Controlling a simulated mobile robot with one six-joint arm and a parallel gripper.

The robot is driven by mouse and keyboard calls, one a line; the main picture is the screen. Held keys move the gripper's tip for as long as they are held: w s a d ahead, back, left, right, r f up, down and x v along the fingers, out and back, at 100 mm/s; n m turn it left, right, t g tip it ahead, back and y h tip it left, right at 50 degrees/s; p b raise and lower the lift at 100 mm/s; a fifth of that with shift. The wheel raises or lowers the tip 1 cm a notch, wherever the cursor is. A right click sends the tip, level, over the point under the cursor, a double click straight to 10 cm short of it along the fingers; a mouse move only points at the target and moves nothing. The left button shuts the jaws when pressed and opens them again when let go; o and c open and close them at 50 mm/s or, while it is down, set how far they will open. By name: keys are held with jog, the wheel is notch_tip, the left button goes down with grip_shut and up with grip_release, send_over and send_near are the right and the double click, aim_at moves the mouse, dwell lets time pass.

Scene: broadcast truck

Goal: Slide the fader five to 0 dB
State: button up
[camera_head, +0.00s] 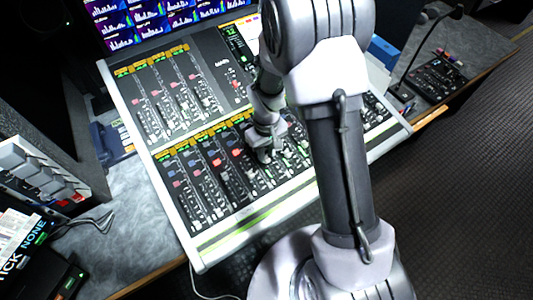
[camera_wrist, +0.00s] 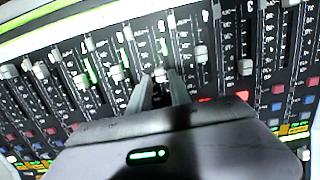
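The mixing console (camera_head: 218,238) carries rows of faders. The numbers and dB marks are too small to read, so I cannot confirm which fader is five. My gripper (camera_head: 263,152) is low over the lower fader bank, right of its red buttons. In the wrist view its two fingers (camera_wrist: 162,78) point down at the panel, one on each side of a pale fader cap (camera_wrist: 161,75). The gap is narrow, and I cannot tell whether the fingers touch the cap. The neighbouring caps (camera_wrist: 201,53) and (camera_wrist: 117,73) stand clear on either side. My arm hides the console's right part in the head view.
Monitors (camera_head: 150,20) stand behind the console. A grey button unit (camera_head: 40,175) is at the left. A small black control box (camera_head: 435,78) lies on the desk at the right. Other fader caps (camera_wrist: 245,68) stand close to my fingers.

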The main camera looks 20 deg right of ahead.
aim_at(267, 158)
notch_tip(267, 158, up, 10)
jog(key=p, duration=0.2)
jog(key=shift+p, duration=0.35)
